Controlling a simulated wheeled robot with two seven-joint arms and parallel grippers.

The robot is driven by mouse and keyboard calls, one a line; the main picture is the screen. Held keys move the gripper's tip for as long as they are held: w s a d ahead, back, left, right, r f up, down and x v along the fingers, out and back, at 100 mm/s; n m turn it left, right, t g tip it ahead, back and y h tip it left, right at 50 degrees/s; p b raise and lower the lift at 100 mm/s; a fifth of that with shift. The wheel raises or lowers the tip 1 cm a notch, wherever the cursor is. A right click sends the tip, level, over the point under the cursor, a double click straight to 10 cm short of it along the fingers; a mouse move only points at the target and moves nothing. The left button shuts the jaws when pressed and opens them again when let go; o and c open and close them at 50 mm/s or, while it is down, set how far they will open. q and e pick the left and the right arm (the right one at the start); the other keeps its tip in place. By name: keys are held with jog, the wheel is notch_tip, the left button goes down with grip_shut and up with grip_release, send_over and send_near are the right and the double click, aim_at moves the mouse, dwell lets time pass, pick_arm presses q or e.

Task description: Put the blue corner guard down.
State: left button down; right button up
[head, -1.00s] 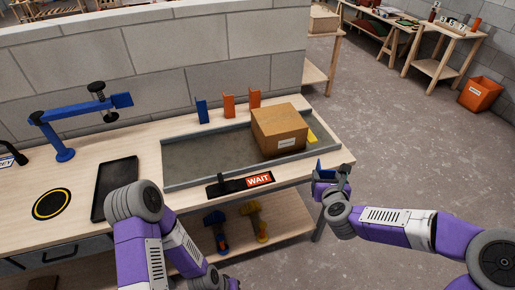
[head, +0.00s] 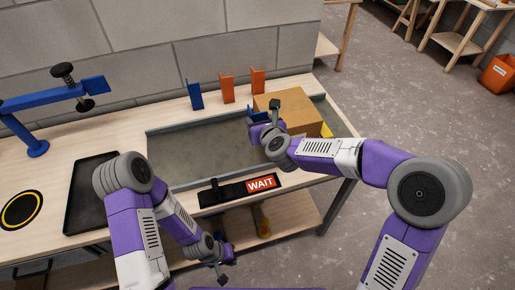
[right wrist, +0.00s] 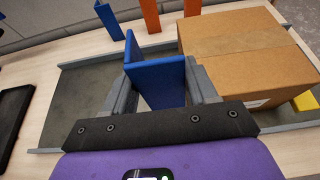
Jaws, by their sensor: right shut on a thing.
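The blue corner guard (right wrist: 160,80) is between the fingers of my right gripper (right wrist: 162,88), which is shut on it. In the head view my right gripper (head: 263,117) is above the grey tray, at the left side of the cardboard box, and the blue guard (head: 257,116) shows in part at its tips. Whether the guard touches the tray is unclear. A second blue guard (head: 195,96) stands upright behind the tray. My left gripper (head: 222,272) is low, in front of the bench; its fingers are too small to read.
The grey tray (head: 160,166) holds the cardboard box (head: 306,112), with a yellow piece (head: 326,130) beside it. Two orange guards (head: 227,90) (head: 258,82) stand behind. The tray's left part is bare. A WAIT sign (head: 261,184) lies in front; a black tray (head: 84,200) is left.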

notch_tip(320, 180, down, 9)
jog(key=b, duration=0.2)
jog(key=shift+s+f, duration=0.15)
jog(key=shift+f, duration=0.05)
jog(key=shift+f, duration=0.1)
jog(key=shift+f+b, duration=0.1)
jog(key=shift+b, duration=0.25)
jog(key=o, duration=0.7)
jog(key=shift+o, duration=0.5)
